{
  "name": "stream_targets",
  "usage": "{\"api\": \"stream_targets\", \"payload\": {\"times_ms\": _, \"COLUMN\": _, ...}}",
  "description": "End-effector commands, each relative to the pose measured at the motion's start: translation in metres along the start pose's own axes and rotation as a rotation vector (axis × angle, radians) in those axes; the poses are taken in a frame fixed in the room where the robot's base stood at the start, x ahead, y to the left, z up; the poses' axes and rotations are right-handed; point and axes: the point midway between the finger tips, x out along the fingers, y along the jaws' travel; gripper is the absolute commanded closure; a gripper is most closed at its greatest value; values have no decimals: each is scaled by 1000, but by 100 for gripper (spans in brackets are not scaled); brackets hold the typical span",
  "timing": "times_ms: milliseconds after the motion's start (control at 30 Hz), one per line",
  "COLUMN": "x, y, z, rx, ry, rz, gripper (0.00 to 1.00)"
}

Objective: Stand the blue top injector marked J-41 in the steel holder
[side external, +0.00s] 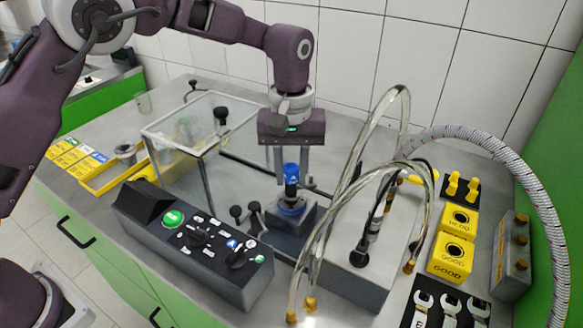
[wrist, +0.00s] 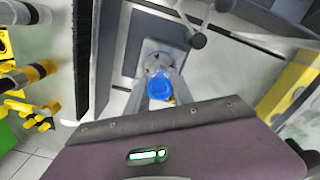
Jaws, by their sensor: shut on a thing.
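My gripper (side external: 291,182) points straight down and is shut on the blue top injector (side external: 291,170), which is upright between the fingers. Its blue cap also shows in the wrist view (wrist: 161,90), between the two fingers. Its marking cannot be read. Directly below is a grey block-shaped holder (side external: 287,222) with a blue ring on top; in the wrist view the holder (wrist: 160,50) shows its square top. The injector's lower end is at the holder's top; I cannot tell how far it sits in it.
A black control panel (side external: 190,245) with a green button stands at front left. A clear-walled box (side external: 180,135) is behind it. At right are a grey housing (side external: 365,275) with looping clear hoses, yellow REDO (side external: 459,219) and GOOD (side external: 451,258) blocks, and wrenches (side external: 447,308).

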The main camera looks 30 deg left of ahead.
Motion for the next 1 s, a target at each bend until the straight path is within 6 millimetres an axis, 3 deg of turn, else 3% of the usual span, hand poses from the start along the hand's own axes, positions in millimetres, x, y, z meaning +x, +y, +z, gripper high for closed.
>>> {"api": "stream_targets", "payload": {"times_ms": 1000, "x": 8, "y": 0, "z": 0, "rx": 0, "ry": 0, "rz": 1, "gripper": 100}}
